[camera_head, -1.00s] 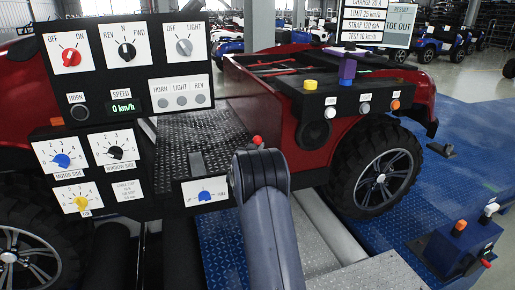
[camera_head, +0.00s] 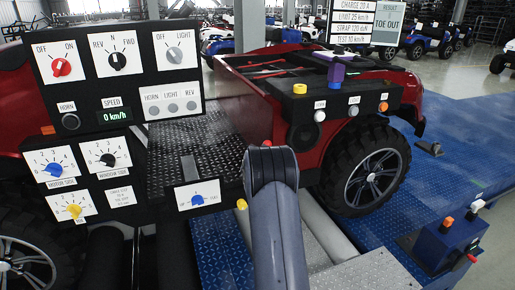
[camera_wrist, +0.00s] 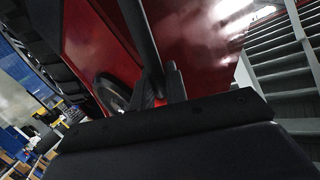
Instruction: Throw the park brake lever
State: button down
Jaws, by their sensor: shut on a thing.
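A dark rod-like lever (camera_wrist: 138,30) runs down from the top of the wrist view to between my fingers. I take it for the park brake lever. My gripper (camera_wrist: 161,88) is shut on it, in front of a red body panel. In the head view my arm hides the gripper and the lever's grip. A yellow knob (camera_head: 241,204) shows just left of my arm; I cannot tell what it belongs to.
The control panel (camera_head: 100,95) stands close at left, its speed display reading 0 km/h. The red vehicle (camera_head: 240,95) is behind, with a large wheel (camera_head: 372,178) at right. A blue button box (camera_head: 445,243) stands on the blue floor at lower right.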

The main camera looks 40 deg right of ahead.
jog(key=shift+s+d+f+m+y+p, duration=0.2)
jog(key=shift+d+f+m, duration=0.1)
jog(key=shift+d, duration=0.2)
jog(key=shift+s+d+f+m+y+p, duration=0.1)
jog(key=shift+d+f+m+y+p, duration=0.15)
jog(key=shift+d, duration=0.25)
jog(key=c, duration=1.5)
grip_release()
jog(key=shift+d, duration=0.1)
jog(key=b+v, duration=0.2)
jog(key=v, duration=0.8)
jog(key=shift+s+a+r+b, duration=0.1)
jog(key=shift+s+a+b, duration=0.2)
jog(key=shift+b, duration=0.1)
jog(key=shift+w, duration=0.1)
